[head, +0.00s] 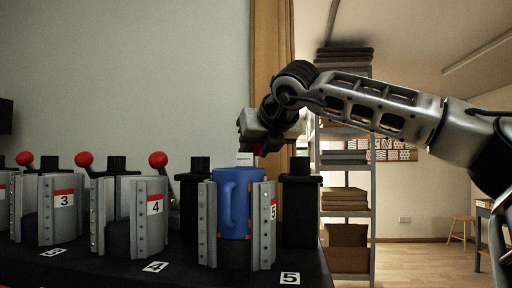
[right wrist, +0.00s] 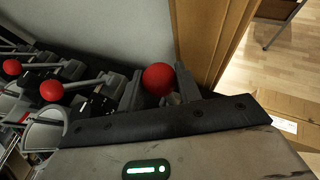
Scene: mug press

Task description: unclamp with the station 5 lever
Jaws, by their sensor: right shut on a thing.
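The station 5 press (head: 262,230) stands at the right end of the dark bench, with a "5" on its side. A blue mug (head: 232,200) sits between its metal jaws, handle facing me. My right gripper (head: 256,150) reaches in from the right above the mug and is shut on the red knob of the station 5 lever. In the right wrist view this knob (right wrist: 158,79) sits between the two fingers. The lever's shaft is mostly hidden by the gripper and mug. My left gripper is in neither view.
Station 4 (head: 155,225) and station 3 (head: 62,225) stand to the left, their red-knobbed levers (head: 157,160) leaning left. A wooden post (head: 268,60) rises behind station 5. A shelf (head: 347,210) stands back right.

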